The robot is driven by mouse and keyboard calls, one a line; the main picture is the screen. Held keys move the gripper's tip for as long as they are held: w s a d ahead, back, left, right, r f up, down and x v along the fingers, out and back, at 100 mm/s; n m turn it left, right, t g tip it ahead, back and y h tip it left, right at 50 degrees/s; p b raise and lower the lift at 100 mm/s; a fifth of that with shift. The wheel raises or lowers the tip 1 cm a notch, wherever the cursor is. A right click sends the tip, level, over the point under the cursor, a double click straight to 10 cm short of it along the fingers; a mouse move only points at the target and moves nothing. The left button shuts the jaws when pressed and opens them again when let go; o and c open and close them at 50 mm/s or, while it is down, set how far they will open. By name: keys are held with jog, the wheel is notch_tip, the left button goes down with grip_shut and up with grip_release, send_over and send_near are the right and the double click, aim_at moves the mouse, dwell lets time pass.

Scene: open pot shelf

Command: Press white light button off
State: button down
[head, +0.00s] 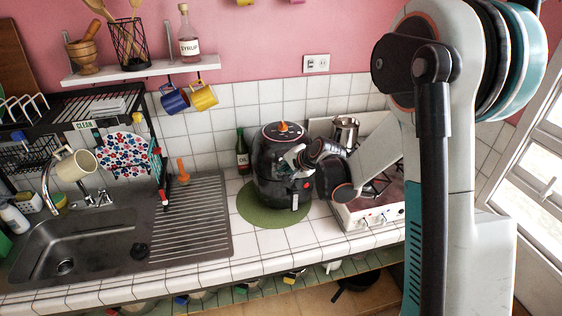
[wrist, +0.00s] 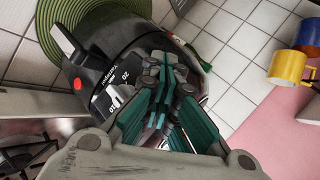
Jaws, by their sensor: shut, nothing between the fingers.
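A white wall plate (head: 316,63) with small dark marks is on the pink wall above the tiles. I cannot tell whether it is the white light button, and no lit white light stands out. A black air fryer (head: 272,150) stands on the counter, with an orange knob on top. It also shows in the wrist view (wrist: 105,50), with a number scale and a red spot. My gripper (head: 300,158) is shut and empty, in front of the air fryer's right side. In the wrist view my gripper (wrist: 165,85) overlaps the fryer; contact is unclear.
The fryer stands on a green round mat (head: 248,210). A stove (head: 370,205) with a metal pot (head: 346,131) is to its right. A sink (head: 70,240) is at left. Blue (head: 173,98) and yellow (head: 203,96) mugs hang below the shelf (head: 140,72).

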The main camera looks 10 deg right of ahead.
jog(key=shift+w, duration=0.15)
dwell(0.3)
jog(key=shift+w, duration=0.3)
jog(key=shift+w+b, duration=0.1)
jog(key=shift+b, duration=0.2)
dwell(0.3)
jog(key=shift+s, duration=0.6)
jog(key=s+b, duration=0.1)
jog(key=s, duration=0.5)
dwell(0.4)
